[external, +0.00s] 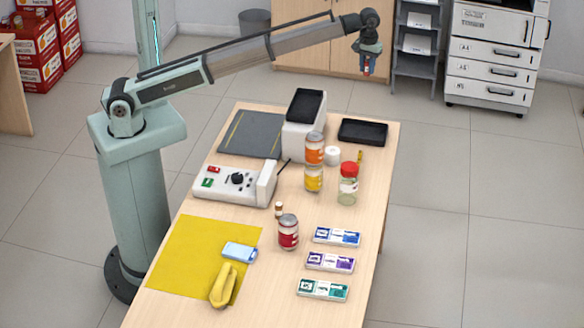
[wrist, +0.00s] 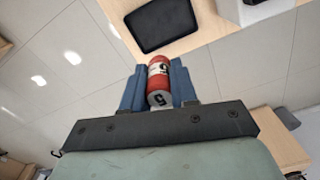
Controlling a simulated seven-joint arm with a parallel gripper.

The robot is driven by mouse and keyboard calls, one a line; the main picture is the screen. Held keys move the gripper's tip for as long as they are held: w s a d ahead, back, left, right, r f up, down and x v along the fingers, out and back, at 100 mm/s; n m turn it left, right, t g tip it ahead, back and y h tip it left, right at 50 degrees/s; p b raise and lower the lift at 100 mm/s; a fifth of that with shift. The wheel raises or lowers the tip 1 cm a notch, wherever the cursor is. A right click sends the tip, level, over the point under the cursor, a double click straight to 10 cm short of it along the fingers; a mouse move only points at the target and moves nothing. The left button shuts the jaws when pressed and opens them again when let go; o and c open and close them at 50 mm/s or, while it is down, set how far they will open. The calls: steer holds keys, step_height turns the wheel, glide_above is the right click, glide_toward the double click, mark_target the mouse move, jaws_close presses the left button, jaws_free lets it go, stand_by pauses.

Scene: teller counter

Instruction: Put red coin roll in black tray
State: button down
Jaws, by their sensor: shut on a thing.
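My gripper (external: 367,68) is at the end of my outstretched arm, high above the far end of the counter. In the wrist view its blue fingers (wrist: 159,84) are shut on the red coin roll (wrist: 159,72), a red cylinder with a white label and a pale end. The roll shows only as a small red strip in the external view (external: 366,66). The black tray (external: 363,132) lies flat at the far right corner of the counter and looks empty. In the wrist view the tray (wrist: 162,24) is beyond the fingertips, apart from the roll.
Left of the tray stands a white terminal with a dark screen (external: 305,107). A printer (external: 492,55) and shelf stand behind the counter.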

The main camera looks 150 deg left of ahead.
mark_target(363, 135)
steer(key=f, duration=2.8)
steer(key=shift+s+a, duration=0.35)
steer(key=shift+a, duration=0.05)
steer(key=shift+f, duration=0.1)
steer(key=c, duration=0.9)
jaws_free()
step_height(363, 135, up, 12)
steer(key=shift+r, duration=0.1)
